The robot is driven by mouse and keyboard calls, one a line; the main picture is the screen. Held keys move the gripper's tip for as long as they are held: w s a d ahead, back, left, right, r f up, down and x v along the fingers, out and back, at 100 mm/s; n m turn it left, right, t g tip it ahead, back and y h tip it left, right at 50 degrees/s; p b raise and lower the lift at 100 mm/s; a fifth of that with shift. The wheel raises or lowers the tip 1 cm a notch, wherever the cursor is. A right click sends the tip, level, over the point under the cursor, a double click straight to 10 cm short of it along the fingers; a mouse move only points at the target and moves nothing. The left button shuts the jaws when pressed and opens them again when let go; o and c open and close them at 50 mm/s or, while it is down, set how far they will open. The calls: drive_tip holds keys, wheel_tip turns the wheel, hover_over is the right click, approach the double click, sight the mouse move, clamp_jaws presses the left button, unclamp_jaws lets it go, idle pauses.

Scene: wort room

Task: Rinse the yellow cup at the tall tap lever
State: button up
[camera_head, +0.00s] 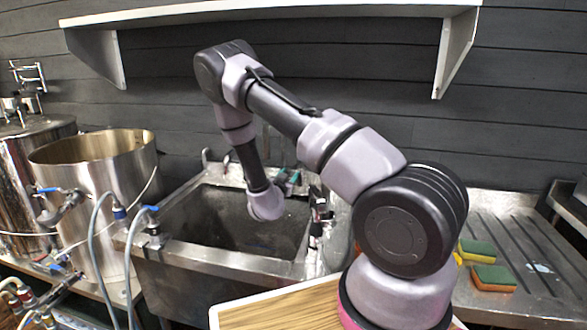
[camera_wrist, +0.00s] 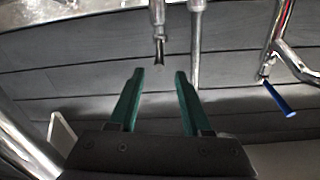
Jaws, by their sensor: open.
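My gripper (camera_head: 290,178) is over the back of the steel sink (camera_head: 180,255), partly hidden by my arm. In the wrist view its two green fingers (camera_wrist: 159,75) are apart with nothing between them. A chrome spout with a dark tip (camera_wrist: 159,45) is just beyond the fingertips. To the right, a chrome pipe (camera_wrist: 283,40) carries a blue lever (camera_wrist: 280,99). I cannot tell whether this is the tall tap lever. I cannot make out the yellow cup in either view.
Sponges (camera_head: 492,278) lie on the ribbed drainboard (camera_head: 535,250) at right. A steel pot (camera_head: 95,190) with hoses and blue-handled valves stands left of the sink. A white shelf (camera_head: 270,12) hangs above. A wooden board (camera_head: 270,310) is in front.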

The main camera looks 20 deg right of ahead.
sight(295, 167)
drive_tip(key=x, duration=0.6)
drive_tip(key=shift+w+d, duration=0.25)
drive_tip(key=shift+d, duration=0.05)
clamp_jaws()
idle(1.1)
